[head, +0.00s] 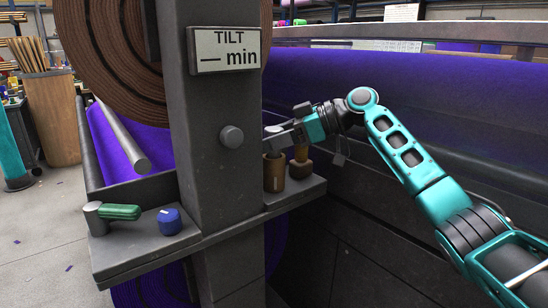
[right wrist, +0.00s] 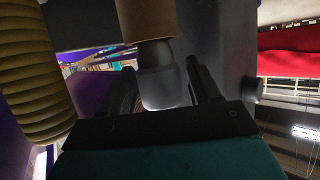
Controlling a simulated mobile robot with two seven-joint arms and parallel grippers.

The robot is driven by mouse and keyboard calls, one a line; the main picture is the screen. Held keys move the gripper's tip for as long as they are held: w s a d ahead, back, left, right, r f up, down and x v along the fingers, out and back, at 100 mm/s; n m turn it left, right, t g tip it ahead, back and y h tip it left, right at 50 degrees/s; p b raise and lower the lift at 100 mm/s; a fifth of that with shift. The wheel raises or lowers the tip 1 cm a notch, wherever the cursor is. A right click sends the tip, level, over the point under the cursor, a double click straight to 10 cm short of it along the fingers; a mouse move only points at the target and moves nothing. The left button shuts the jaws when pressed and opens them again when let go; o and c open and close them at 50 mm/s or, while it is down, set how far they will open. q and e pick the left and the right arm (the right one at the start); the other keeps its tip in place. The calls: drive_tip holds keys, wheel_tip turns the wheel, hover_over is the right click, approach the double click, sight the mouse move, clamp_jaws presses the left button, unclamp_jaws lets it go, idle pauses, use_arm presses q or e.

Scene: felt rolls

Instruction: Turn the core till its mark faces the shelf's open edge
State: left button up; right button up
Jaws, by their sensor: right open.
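The core is most likely the brown cylinder (head: 274,174) standing upright on the right part of the shelf (head: 312,184), behind the post. I cannot make out its mark clearly. My right gripper (head: 275,137) is directly above it, coming in from the right. In the right wrist view, a tan cylinder (right wrist: 146,20) at the top has a narrower grey-white end (right wrist: 160,88). That end lies between the two separated fingers of my right gripper (right wrist: 163,85); I cannot tell whether they touch it. My left gripper is out of view.
A brown turned piece (head: 300,166) stands right beside the cylinder. The dark post (head: 215,150) carries a TILT sign (head: 224,50) and a knob. A green-handled crank (head: 112,212) and a blue knob (head: 169,221) are on the left shelf part. A purple felt roll (head: 420,90) is behind my arm.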

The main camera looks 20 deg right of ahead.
wheel_tip(320, 180, up, 13)
drive_tip(key=p, duration=0.2)
drive_tip(key=shift+r, duration=0.2)
